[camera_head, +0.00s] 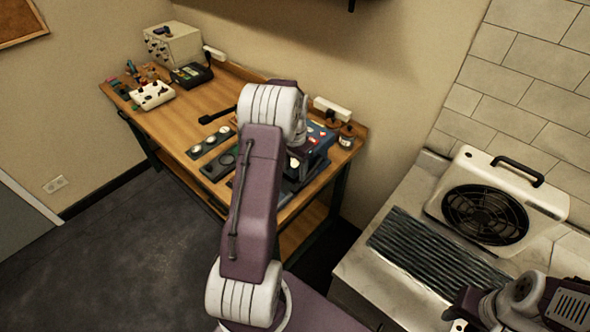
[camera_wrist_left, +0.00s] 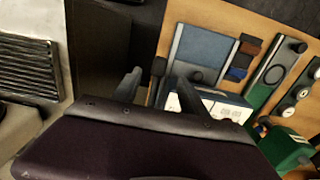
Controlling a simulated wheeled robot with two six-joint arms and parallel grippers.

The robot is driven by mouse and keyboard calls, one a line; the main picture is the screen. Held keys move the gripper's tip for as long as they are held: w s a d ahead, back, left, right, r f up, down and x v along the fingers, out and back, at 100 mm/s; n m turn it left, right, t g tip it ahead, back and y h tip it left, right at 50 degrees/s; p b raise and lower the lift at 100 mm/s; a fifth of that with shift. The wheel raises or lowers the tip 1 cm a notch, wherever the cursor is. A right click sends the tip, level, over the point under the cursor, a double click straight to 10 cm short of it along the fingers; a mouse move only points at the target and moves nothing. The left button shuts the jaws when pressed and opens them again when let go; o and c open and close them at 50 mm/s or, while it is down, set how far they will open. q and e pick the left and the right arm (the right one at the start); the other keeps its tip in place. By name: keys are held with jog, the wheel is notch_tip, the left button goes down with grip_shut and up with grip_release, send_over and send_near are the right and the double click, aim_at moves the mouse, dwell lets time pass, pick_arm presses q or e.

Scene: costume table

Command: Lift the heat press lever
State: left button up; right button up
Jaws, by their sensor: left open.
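A blue-topped machine, apparently the heat press (camera_head: 318,137), stands at the right end of the wooden table, partly hidden behind my left arm. In the left wrist view a device with a blue-grey top (camera_wrist_left: 205,52) and a white front lies just beyond my fingers. My left gripper (camera_wrist_left: 157,85) is open, its two fingers apart. A dark upright bar (camera_wrist_left: 158,72), perhaps the lever, shows between the fingers; I cannot tell whether they touch it. In the head view the left fingertips are hidden behind the arm. My right gripper (camera_head: 462,316) is at the lower right, too unclear to read.
The wooden table (camera_head: 187,122) also holds a beige box (camera_head: 172,45), a white control box (camera_head: 152,95), dark panels with round dials (camera_head: 212,140) and small bottles (camera_head: 346,135). A fan unit (camera_head: 485,213) and ribbed dark mat stand on the right counter. The floor at left is clear.

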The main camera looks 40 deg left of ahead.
aim_at(295, 188)
pick_arm(q)
jog(key=shift+s+a+f, duration=0.1)
jog(key=shift+f, duration=0.05)
notch_tip(295, 188, down, 8)
jog(key=p, duration=0.2)
jog(key=shift+f+p, duration=0.15)
jog(key=shift+p, duration=0.2)
jog(key=shift+f, duration=0.25)
grip_shut()
dwell(0.9)
